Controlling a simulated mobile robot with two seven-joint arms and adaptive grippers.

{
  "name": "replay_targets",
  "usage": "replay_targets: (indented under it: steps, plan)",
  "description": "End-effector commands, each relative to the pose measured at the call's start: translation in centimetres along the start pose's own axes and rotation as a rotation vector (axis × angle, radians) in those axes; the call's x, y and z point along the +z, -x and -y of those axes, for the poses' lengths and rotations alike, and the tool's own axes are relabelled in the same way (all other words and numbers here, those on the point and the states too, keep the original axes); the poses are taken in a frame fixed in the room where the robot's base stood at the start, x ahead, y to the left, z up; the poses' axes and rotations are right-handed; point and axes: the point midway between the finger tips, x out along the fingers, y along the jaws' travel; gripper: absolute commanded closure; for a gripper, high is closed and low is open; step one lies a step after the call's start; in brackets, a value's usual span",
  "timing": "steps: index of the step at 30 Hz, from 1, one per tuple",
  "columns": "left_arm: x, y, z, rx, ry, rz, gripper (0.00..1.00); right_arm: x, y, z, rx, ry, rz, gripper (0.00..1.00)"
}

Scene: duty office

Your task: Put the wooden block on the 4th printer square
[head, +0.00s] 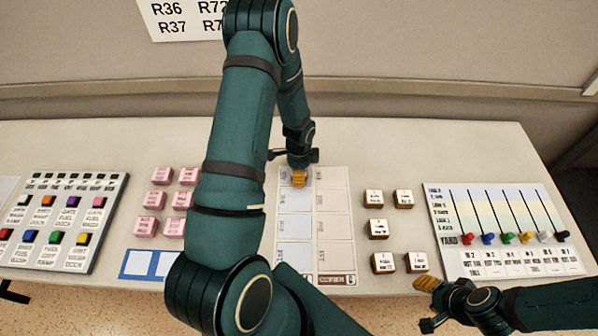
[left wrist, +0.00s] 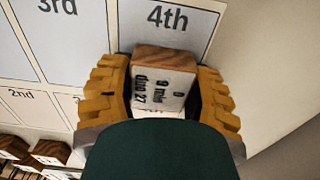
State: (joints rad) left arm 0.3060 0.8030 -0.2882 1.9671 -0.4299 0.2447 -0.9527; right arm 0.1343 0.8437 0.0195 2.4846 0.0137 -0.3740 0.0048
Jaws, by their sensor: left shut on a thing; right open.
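The wooden block (left wrist: 162,80), with brown wood sides and a printed white label, is between the fingers of my left gripper (left wrist: 158,95), which is shut on it. In the left wrist view it overlaps the near part of the square marked 4th (left wrist: 172,28); I cannot tell whether it touches the sheet. In the head view my left gripper (head: 299,179) is at the far end of the left, bluish column of the sheet (head: 294,228), and the block is hidden there. My right gripper (head: 428,284) is open and empty near the table's front right.
Several wooden blocks (head: 378,229) stand right of the sheet. Pink blocks (head: 145,227) stand left of it, partly behind my left arm. A board with coloured sliders (head: 505,215) is at the right, and a board with coloured buttons (head: 60,218) at the left.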

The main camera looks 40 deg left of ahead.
Motion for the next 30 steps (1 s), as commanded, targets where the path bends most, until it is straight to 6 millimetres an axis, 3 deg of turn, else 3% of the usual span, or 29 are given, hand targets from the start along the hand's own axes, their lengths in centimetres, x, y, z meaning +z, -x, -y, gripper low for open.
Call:
replay_targets:
  steps: [10, 11, 12, 13, 24, 30]
  plan:
    - [0.0, -0.3, 0.0, -0.001, 0.0, 0.0, 0.83, 0.1, -0.4, -0.1, 0.001, 0.0, 0.0, 0.53]
    - [0.0, -0.3, 0.0, -0.001, 0.0, 0.0, 0.39, 0.1, -0.4, -0.1, 0.001, 0.0, 0.0, 0.53]
    - [0.0, -0.2, 0.0, -0.001, 0.0, 0.0, 0.25, 0.0, -0.3, -0.1, 0.001, 0.0, 0.0, 0.53]
    - [0.0, -0.2, 0.0, -0.001, 0.0, 0.0, 0.17, 0.0, -0.3, -0.1, 0.001, 0.0, 0.0, 0.53]
    - [0.0, 0.1, 0.0, -0.001, 0.0, 0.0, 0.17, 0.0, 0.0, 0.0, 0.0, 0.0, 0.0, 0.53]
    - [0.0, 2.6, 0.1, -0.005, 0.001, -0.002, 0.17, -0.1, 0.3, 0.1, -0.001, 0.0, 0.0, 0.53]
